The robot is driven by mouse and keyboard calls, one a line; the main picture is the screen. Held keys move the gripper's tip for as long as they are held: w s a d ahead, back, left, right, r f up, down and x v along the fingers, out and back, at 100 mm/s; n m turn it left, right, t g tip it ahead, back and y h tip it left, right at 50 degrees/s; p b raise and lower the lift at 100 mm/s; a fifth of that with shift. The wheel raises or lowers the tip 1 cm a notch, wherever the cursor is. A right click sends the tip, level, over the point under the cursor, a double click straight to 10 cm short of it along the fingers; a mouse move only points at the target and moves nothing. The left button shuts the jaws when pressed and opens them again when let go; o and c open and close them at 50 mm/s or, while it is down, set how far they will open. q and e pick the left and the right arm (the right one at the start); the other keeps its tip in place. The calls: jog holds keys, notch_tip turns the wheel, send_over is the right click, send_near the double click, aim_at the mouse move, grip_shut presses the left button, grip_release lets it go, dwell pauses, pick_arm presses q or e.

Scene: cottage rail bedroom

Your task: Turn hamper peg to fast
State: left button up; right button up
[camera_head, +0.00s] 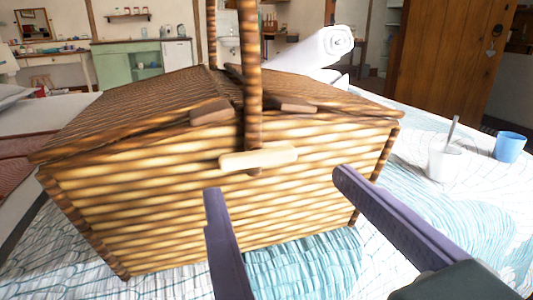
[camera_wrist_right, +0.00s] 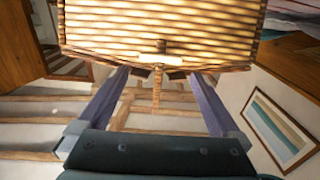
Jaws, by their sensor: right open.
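The wicker hamper (camera_head: 215,205) stands on the bed with its two lids down and a tall handle (camera_head: 251,80) rising at its middle. The pale wooden peg (camera_head: 258,159) lies roughly level across the upper front face, just under the handle's base. In the right wrist view the peg (camera_wrist_right: 152,59) shows beyond the fingers, in front of the hamper wall (camera_wrist_right: 160,25). My right gripper (camera_head: 275,185) is open and empty, its two purple fingers spread either side of the peg and apart from it, on the near side. My left gripper is not in view.
Two dark wooden tabs (camera_head: 211,111) sit at the lid edges above the peg. A white mug (camera_head: 444,161) and a blue cup (camera_head: 510,147) stand on the bed to the right. A white roll (camera_head: 325,48) lies behind the hamper. Patterned bedding (camera_head: 400,235) is clear in front.

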aim_at(261, 157)
jog(key=x, duration=0.4)
jog(key=shift+w+a, duration=0.25)
jog(key=shift+w, duration=0.4)
